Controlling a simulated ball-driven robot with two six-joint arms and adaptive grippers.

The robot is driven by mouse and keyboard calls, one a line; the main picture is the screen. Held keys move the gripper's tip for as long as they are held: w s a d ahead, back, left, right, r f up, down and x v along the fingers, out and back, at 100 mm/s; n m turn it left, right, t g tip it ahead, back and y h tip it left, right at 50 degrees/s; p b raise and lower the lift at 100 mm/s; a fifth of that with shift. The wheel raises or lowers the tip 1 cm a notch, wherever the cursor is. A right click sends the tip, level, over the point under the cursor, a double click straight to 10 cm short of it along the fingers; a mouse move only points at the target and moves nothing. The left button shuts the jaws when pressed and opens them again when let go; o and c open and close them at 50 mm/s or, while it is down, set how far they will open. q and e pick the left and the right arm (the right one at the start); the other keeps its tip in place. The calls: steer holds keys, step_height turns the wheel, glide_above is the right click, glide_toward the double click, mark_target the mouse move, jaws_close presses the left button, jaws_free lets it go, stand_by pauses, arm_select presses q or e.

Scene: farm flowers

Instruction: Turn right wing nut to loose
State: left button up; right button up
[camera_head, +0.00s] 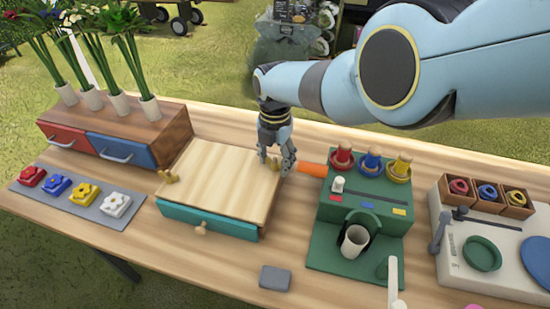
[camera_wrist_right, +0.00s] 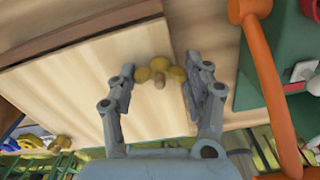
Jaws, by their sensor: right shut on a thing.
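The right wing nut (camera_wrist_right: 160,73) is yellow-brown with rounded lobes and sits on a pale wooden board (camera_head: 222,180). My right gripper (camera_head: 276,166) reaches down to the board's right side. In the right wrist view its two fingers (camera_wrist_right: 160,84) stand at either side of the wing nut, shut on its lobes. In the head view the fingers partly hide this nut. My left gripper is not in view.
The board lies on a teal box (camera_head: 207,221) with a small knob. An orange handle (camera_head: 313,169) and a green station (camera_head: 366,203) are close on the right. A drawer box (camera_head: 118,140) stands left. A grey block (camera_head: 275,278) lies in front.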

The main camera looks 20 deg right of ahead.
mark_target(275, 160)
steer(key=shift+n, duration=1.2)
steer(key=o, duration=1.2)
steer(key=shift+w+r, duration=0.15)
steer(key=shift+r, duration=0.45)
step_height(275, 160, up, 11)
steer(key=shift+f, duration=0.15)
